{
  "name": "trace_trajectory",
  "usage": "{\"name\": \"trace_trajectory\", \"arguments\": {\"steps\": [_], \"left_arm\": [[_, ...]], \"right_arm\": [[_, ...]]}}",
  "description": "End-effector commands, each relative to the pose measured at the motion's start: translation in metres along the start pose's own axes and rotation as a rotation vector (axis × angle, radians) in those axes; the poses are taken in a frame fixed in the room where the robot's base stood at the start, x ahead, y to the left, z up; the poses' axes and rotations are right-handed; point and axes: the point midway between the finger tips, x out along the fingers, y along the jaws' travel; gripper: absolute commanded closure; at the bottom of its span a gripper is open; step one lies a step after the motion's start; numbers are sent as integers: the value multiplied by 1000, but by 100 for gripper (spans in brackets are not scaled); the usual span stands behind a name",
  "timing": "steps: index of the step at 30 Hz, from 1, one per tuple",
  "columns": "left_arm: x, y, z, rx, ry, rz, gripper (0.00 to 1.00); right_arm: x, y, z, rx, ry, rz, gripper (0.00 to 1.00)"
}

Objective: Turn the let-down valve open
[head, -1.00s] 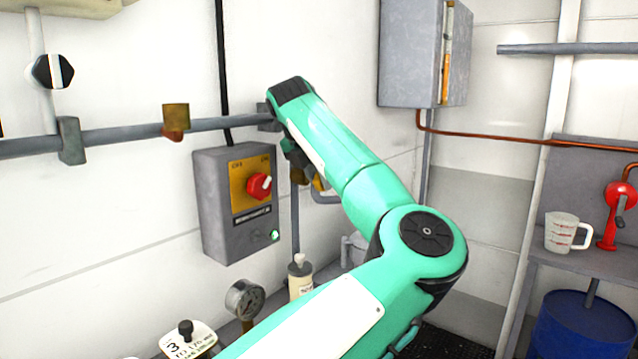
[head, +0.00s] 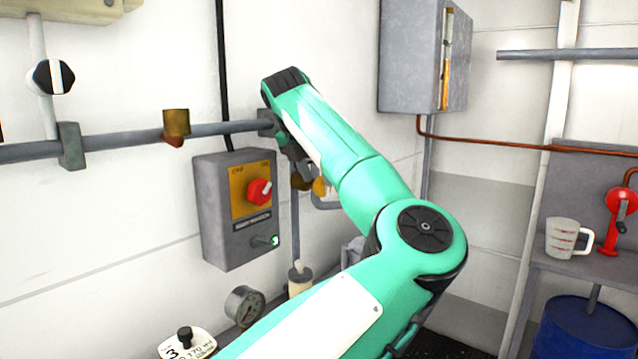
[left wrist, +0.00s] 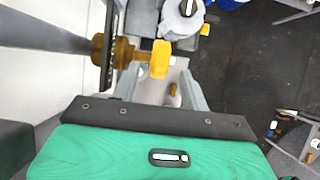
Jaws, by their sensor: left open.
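A brass valve (left wrist: 124,50) with a yellow handle (left wrist: 160,58) sits on a grey pipe in the left wrist view. My left gripper (left wrist: 157,70) is open, with one finger on each side of the yellow handle. I cannot tell whether either finger touches it. In the head view my teal left arm reaches up to the pipe and hides most of the gripper. A bit of the yellow handle (head: 319,186) shows just below the wrist. My right gripper is not in view.
A grey switch box (head: 225,225) with a red knob is on the wall left of the wrist. A gauge (head: 244,305) stands below it. A grey cabinet (head: 408,55) hangs at the upper right. A measuring jug (head: 562,238) stands on the right shelf.

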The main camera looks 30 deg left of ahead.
Motion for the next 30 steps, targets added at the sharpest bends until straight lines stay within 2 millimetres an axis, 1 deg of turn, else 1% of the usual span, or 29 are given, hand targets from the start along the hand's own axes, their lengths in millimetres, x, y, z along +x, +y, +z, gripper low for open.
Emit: {"name": "trace_trajectory", "arguments": {"steps": [1,6,9,13,15,19,30], "left_arm": [[-13,1,0,0,-4,1,55],[-53,1,0,0,-4,2,55],[-74,0,0,0,-3,1,55],[-94,0,0,0,-3,1,55],[-101,0,0,0,-2,1,55],[-108,0,0,-1,0,1,55],[-109,0,0,-1,-1,1,55]], "right_arm": [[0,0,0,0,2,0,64],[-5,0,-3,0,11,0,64],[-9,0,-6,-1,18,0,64],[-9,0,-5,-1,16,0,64],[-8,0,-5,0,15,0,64],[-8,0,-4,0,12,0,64],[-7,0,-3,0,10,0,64]]}}
